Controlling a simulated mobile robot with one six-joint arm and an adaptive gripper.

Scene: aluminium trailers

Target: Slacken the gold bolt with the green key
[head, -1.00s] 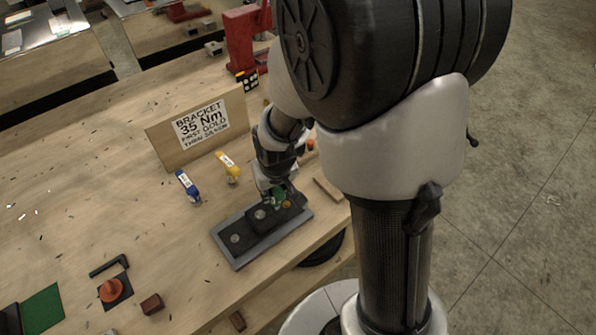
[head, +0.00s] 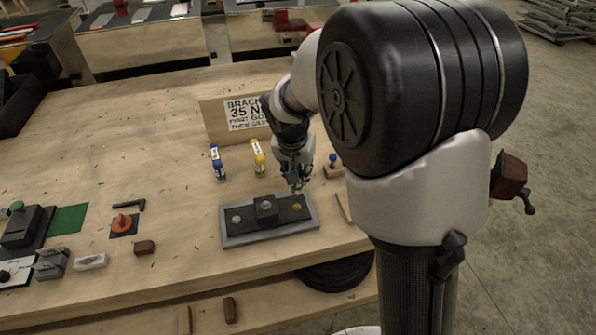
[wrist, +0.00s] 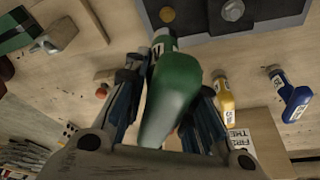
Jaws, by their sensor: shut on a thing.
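My gripper (head: 297,181) is shut on the green key (wrist: 172,95), whose thick green handle lies between the fingers in the wrist view. The green key also shows as a small green patch in the head view (head: 297,190). The gold bolt (head: 297,206) sits at the right end of the dark bracket (head: 284,214). In the wrist view the gold bolt (wrist: 167,14) shows just beyond the key's far end, with a small gap in the picture. Silver bolts show at the bracket's left (head: 236,219) and on its raised middle block (head: 266,205).
A blue key (head: 217,163) and a yellow key (head: 258,158) stand behind the bracket. A wooden sign (head: 213,122) reads 35 Nm, first gold then silver. A wooden strip (head: 344,207) lies right of the grey tray (head: 240,241). The table's left middle is mostly clear.

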